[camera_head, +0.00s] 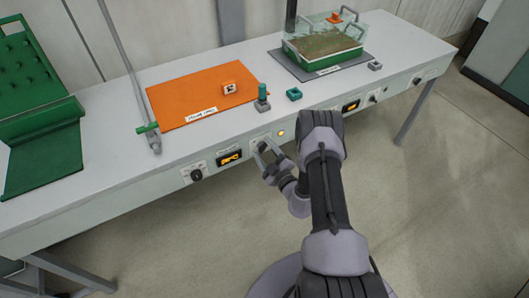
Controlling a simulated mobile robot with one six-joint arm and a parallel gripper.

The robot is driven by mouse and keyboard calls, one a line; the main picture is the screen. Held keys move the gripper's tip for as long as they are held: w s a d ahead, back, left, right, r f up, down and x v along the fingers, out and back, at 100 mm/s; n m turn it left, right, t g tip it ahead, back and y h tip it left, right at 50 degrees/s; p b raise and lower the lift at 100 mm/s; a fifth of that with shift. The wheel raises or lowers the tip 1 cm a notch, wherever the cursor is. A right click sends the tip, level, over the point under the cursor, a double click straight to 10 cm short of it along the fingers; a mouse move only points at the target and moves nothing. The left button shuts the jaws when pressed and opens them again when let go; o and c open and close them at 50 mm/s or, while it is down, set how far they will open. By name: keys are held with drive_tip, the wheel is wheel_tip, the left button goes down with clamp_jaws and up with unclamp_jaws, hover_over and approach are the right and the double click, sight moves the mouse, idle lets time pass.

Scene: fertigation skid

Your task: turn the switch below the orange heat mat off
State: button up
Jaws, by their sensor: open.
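The orange heat mat (178,107) lies flat on the bench top, left of centre, with a white label near its front edge. On the front panel below it are a dark round knob (196,174), a lit amber display (229,157) and a switch on a pale plate (262,138). A small amber light (281,133) glows just right of that switch. My gripper (263,156) is open and empty, its fingers in front of the switch. I cannot tell whether they touch it. The fingers partly cover the switch, and its setting is too small to read.
A clear-lidded tray (322,46) is at the back right. Another display (351,106) is further right. The floor in front is clear.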

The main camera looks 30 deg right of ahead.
clamp_jaws()
drive_tip(key=shift+n, duration=0.3)
drive_tip(key=n, duration=0.3)
drive_tip(key=shift+f+n, duration=0.15)
drive_tip(key=shift+n, duration=0.15)
drive_tip(key=n, duration=0.4)
drive_tip(key=shift+f+n, duration=0.1)
drive_tip(key=shift+n, duration=0.2)
drive_tip(key=n, duration=0.4)
drive_tip(key=shift+f+n+b, duration=0.1)
drive_tip(key=shift+n+b, duration=0.2)
drive_tip(key=shift+b, duration=0.05)
drive_tip(key=shift+f+n, duration=0.1)
drive_tip(key=shift+n, duration=2.1)
